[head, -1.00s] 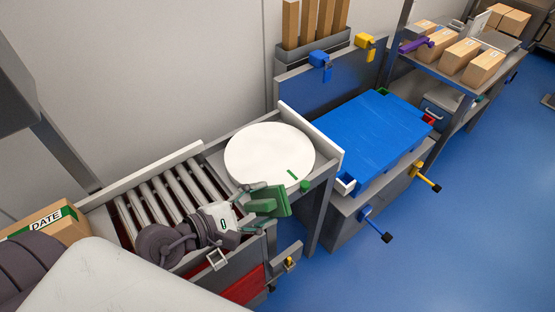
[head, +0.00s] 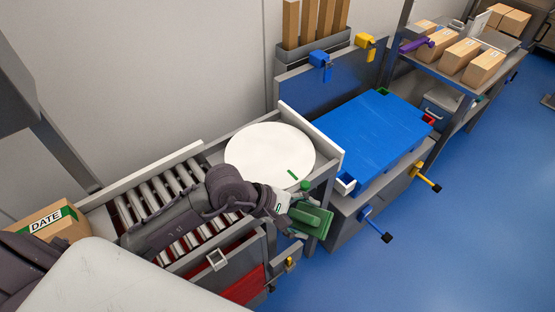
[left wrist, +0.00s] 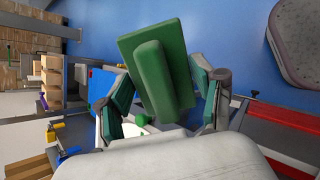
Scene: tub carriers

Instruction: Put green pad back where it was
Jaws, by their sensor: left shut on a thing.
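The green pad (head: 313,222) is a flat green block with a raised bar on it. My left gripper (head: 297,219) is shut on it, in the air near the front right corner of the conveyor end. In the left wrist view the pad (left wrist: 158,70) sits tilted between the two fingers of the left gripper (left wrist: 165,100). My right gripper is not in view.
A roller conveyor (head: 150,205) with a box marked DATE (head: 47,222) is at left. Open blue floor is at right.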

